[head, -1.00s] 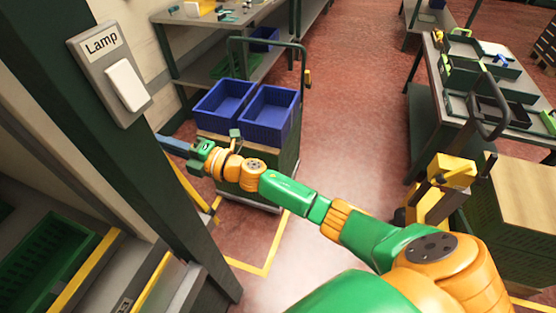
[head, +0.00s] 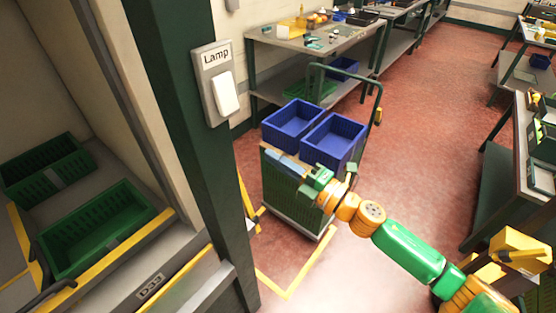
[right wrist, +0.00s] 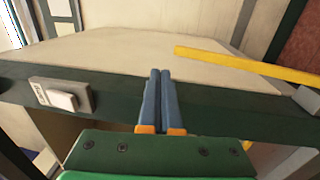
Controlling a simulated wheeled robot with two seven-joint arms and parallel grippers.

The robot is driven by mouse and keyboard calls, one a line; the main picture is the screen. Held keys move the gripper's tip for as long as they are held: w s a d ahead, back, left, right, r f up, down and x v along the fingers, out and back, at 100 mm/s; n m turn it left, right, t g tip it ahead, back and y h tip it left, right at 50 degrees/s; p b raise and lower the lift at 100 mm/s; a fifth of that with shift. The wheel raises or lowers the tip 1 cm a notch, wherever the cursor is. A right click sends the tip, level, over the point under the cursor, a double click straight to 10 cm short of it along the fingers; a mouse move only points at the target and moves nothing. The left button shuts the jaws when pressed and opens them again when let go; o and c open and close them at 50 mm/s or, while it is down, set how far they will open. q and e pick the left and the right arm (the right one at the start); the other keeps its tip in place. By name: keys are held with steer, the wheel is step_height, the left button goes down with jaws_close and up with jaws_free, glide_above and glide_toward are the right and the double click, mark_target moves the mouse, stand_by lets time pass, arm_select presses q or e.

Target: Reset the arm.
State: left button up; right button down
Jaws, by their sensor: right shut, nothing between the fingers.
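My right arm (head: 410,248) reaches in from the lower right in the head view. Its gripper (head: 283,160) points to the upper left, in front of the cart with blue crates in the picture. In the right wrist view the two blue-grey fingers (right wrist: 160,100) lie together, shut and empty. A lamp switch (head: 221,84) with a white rocker is on the dark green post, left of and apart from the gripper. The switch also shows at the left in the right wrist view (right wrist: 60,97). My left gripper is not in view.
Two blue crates (head: 334,140) sit on a cart (head: 290,185) with a tall handle. Green crates (head: 97,228) are on a shelf at the left. A workbench (head: 310,40) stands at the back. Red floor (head: 430,130) is open right of the cart.

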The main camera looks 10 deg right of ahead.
steer(key=shift+s+d+r, duration=0.15)
steer(key=shift+s, duration=0.15)
steer(key=shift+w, duration=0.1)
